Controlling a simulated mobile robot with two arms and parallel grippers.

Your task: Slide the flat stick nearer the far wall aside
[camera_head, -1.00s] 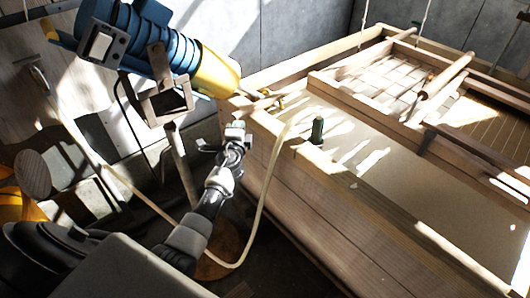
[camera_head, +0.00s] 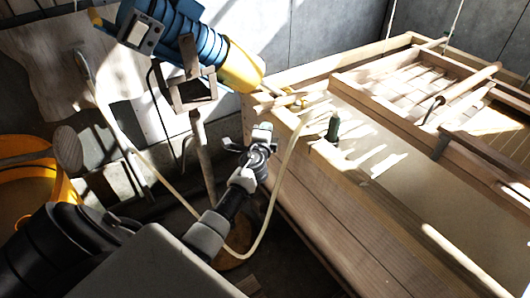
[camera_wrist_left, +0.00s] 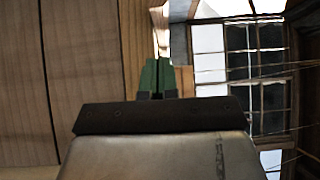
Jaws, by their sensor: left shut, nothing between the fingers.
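The wooden vat (camera_head: 330,235) fills the right side of the head view, with a wooden frame (camera_head: 375,108) across its top. Pale wooden strips and a rod (camera_head: 462,92) lie over that frame toward the far wall. I cannot tell surely which strip is the flat stick nearer the far wall. My left gripper (camera_head: 262,130) is just outside the vat's near left corner, well short of the strips. Its green fingertips are together and empty in the left wrist view (camera_wrist_left: 157,75), with wooden boards beside them. My right gripper is not in view.
A blue and yellow machine (camera_head: 195,45) is at the vat's left corner. A pale hose (camera_head: 270,205) loops close to my left arm. A dark green peg (camera_head: 333,127) stands at the vat's near edge. A yellow bucket (camera_head: 30,185) is at left. Cords hang over the vat.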

